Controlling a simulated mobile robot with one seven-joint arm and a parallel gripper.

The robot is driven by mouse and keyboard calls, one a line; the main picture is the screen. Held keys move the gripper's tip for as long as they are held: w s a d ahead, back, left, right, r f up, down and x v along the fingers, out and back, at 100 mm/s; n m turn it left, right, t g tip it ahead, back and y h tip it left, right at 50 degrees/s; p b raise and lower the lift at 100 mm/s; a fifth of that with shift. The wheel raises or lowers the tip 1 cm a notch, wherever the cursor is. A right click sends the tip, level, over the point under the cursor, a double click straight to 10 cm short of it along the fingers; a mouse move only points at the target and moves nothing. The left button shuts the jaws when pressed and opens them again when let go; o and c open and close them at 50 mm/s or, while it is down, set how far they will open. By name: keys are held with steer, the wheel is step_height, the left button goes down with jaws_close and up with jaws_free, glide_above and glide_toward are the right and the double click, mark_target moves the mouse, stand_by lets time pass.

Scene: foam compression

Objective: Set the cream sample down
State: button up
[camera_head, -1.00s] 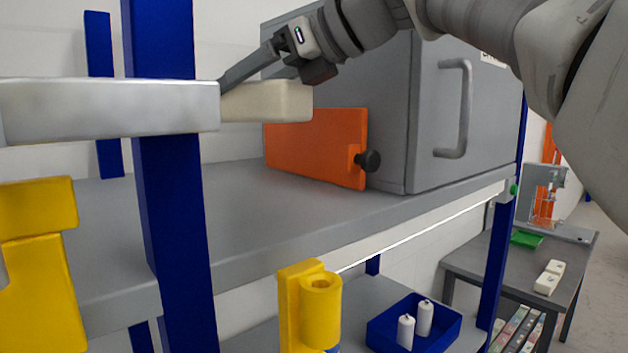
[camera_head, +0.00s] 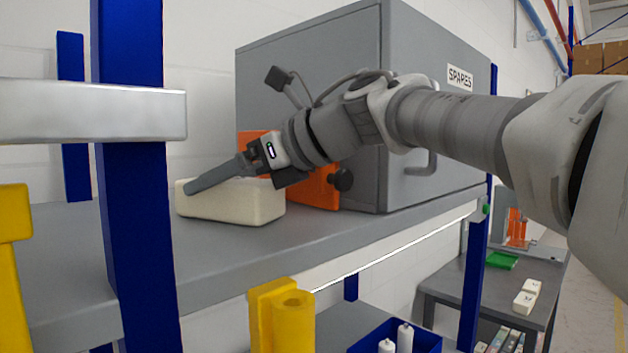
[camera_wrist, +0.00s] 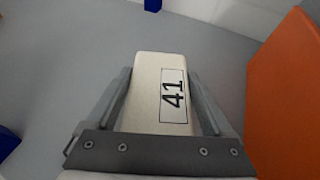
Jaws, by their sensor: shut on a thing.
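The cream sample (camera_head: 232,203) is a pale block with rounded edges, at the grey shelf (camera_head: 215,255) in the head view. Its underside appears to meet the shelf or lie very close to it. In the wrist view the sample (camera_wrist: 150,85) carries a label reading 41. My gripper (camera_head: 215,177) reaches it from the right, and its two fingers (camera_wrist: 158,95) lie along both sides of the block. My gripper is shut on the sample. The far side of the block is hidden in the head view.
An orange plate (camera_head: 318,188) with a black knob (camera_head: 341,179) stands just right of the sample, before the grey SPARES cabinet (camera_head: 310,85). A blue post (camera_head: 135,230) stands in front at left. Grey shelf surface is free around the block.

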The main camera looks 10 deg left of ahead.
steer(key=shift+f, duration=0.1)
steer(key=o, duration=1)
steer(key=shift+o, duration=0.2)
steer(key=b+v, duration=0.1)
steer(key=v, duration=1.1)
